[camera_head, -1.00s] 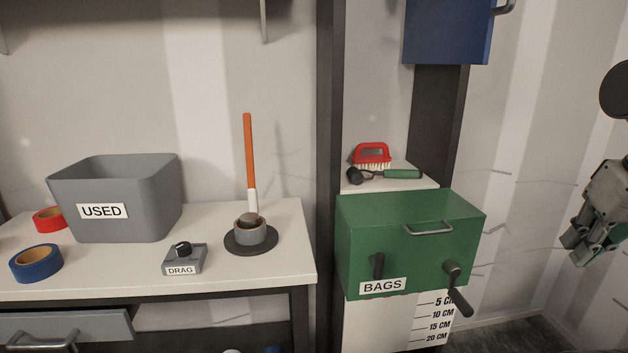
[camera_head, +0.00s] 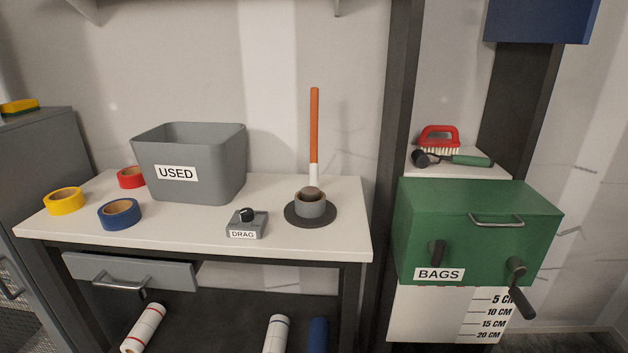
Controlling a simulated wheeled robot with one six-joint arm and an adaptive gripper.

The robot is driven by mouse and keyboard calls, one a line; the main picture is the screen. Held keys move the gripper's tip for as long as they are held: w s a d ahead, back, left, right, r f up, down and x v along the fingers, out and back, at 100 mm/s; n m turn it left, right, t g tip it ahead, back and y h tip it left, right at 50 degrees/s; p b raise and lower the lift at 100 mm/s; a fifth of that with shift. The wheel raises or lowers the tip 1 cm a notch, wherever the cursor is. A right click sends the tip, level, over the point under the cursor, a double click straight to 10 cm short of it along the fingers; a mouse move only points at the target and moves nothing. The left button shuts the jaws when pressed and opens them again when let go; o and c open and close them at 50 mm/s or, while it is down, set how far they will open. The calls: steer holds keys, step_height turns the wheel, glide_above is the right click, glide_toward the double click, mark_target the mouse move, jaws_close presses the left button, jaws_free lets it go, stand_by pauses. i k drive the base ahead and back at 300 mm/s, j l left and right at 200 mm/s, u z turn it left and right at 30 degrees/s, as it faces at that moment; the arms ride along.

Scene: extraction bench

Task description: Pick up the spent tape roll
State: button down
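A grey roll (camera_head: 311,208) sits on a round dark base (camera_head: 332,217) at the right of the white bench top, around the foot of an upright orange post (camera_head: 314,125) with a white lower part. Three more tape rolls lie on the bench's left: yellow (camera_head: 64,200), blue (camera_head: 119,214) and red (camera_head: 131,177), each with a brown core. No label marks any roll as spent. A grey bin (camera_head: 215,185) labelled USED stands behind the blue roll; its inside floor is hidden. My gripper is out of view.
A small grey DRAG box with a dark knob (camera_head: 246,214) stands left of the round base. A dark upright post (camera_head: 398,120) and the green BAGS box (camera_head: 480,240) are to the right. A drawer (camera_head: 130,271) and several rolls are below the bench.

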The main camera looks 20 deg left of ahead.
mark_target(307, 210)
steer(key=i+j+u, duration=0.1)
steer(key=j, duration=0.25)
steer(key=i+j+u, duration=0.1)
steer(key=j, duration=0.3)
steer(key=i+j+u, duration=0.1)
steer(key=j, duration=0.25)
steer(key=i+j+u, duration=0.1)
steer(key=i+j, duration=0.15)
steer(key=j, duration=0.1)
